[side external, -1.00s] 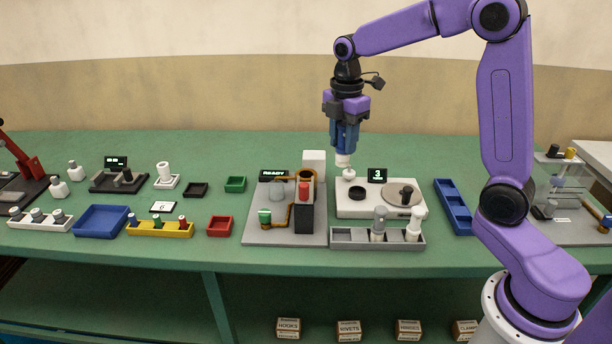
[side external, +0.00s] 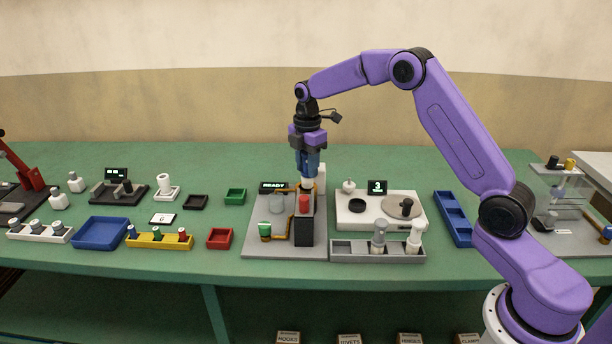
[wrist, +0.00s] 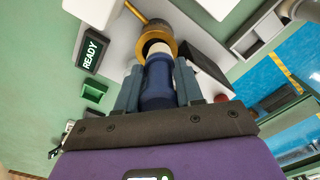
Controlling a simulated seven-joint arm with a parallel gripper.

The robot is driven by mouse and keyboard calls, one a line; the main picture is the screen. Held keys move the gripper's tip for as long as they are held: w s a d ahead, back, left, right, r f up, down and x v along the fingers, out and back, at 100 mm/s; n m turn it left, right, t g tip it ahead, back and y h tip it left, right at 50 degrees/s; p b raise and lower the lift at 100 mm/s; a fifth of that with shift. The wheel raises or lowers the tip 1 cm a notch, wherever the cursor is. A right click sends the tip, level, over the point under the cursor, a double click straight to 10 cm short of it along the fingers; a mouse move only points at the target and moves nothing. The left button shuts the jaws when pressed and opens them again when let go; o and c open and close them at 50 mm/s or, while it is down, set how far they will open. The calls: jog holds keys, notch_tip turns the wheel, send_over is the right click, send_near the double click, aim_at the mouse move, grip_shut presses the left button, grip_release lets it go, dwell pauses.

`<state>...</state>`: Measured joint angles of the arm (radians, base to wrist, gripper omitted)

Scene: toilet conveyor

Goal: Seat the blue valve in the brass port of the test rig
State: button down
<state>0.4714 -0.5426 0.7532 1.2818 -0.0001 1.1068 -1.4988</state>
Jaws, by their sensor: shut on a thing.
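The blue valve (wrist: 157,82) is a dark blue cylinder with a white lower end. My gripper (wrist: 158,75) is shut on it, one finger on each side. The brass port (wrist: 143,42) is a gold ring on the test rig. In the wrist view the white end overlaps the ring's opening; I cannot tell whether it has entered. In the side view my gripper (side external: 307,174) points straight down over the port, and the white end shows just at the ring. The test rig's grey plate (side external: 257,240) carries a READY display (side external: 273,187).
A black block with a red top (side external: 304,201) stands close in front of the port. A white block sits behind it. To the right are a white machine (side external: 352,222) with a 3 display and a grey tray (side external: 345,257). Small coloured bins stand to the left.

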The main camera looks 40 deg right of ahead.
aim_at(306, 176)
jog(key=shift+w+f, duration=0.15)
jog(key=shift+f, duration=0.05)
jog(key=shift+w+f, duration=0.1)
jog(key=shift+f, duration=1.55)
jog(key=shift+f, duration=0.15)
jog(key=c, duration=1)
grip_release()
notch_tip(306, 176, up, 12)
jog(key=shift+r, duration=0.2)
